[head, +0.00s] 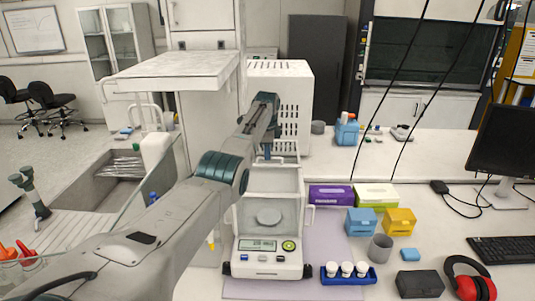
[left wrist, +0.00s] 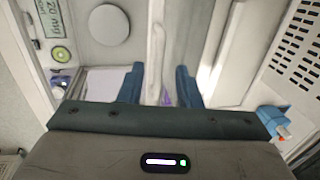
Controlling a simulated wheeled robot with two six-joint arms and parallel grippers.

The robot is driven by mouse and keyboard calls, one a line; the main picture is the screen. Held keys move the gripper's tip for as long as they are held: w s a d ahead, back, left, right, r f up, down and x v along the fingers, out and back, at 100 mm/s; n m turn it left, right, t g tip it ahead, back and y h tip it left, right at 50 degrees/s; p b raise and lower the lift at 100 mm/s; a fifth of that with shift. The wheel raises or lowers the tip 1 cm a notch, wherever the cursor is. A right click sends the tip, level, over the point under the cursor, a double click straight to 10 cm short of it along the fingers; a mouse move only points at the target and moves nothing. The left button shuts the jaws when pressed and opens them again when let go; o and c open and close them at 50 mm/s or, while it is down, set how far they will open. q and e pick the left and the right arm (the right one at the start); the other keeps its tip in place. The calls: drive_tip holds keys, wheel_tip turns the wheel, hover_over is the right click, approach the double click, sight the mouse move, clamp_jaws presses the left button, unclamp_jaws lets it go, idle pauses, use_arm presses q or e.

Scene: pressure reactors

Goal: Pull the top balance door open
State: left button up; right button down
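The white balance (head: 267,246) stands on the bench, with its display and buttons in front and a round pan inside a clear-walled chamber. The pan also shows in the left wrist view (left wrist: 109,25). My left gripper (head: 266,155) reaches over the back top of the balance, pointing down. In the left wrist view, its two blue fingers (left wrist: 160,88) are apart. A white bar (left wrist: 156,42) at the balance top, seemingly the top door's handle or edge, runs between them; contact is not clear. I cannot tell how far the top door is open. My right gripper is not in view.
A vented white box (head: 292,92) stands behind the balance. A blue rack with white cups (head: 347,272) sits at its front right. Purple (head: 331,194) and green boxes, blue and yellow boxes and a grey cup (head: 380,247) stand to the right. A sink is at left.

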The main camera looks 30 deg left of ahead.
use_arm(q)
wheel_tip(320, 180, up, 10)
drive_tip(key=s+d+b, duration=0.1)
drive_tip(key=b, duration=0.3)
drive_tip(key=shift+s+f, duration=0.25)
drive_tip(key=shift+s, duration=0.05)
drive_tip(key=shift+f, duration=0.1)
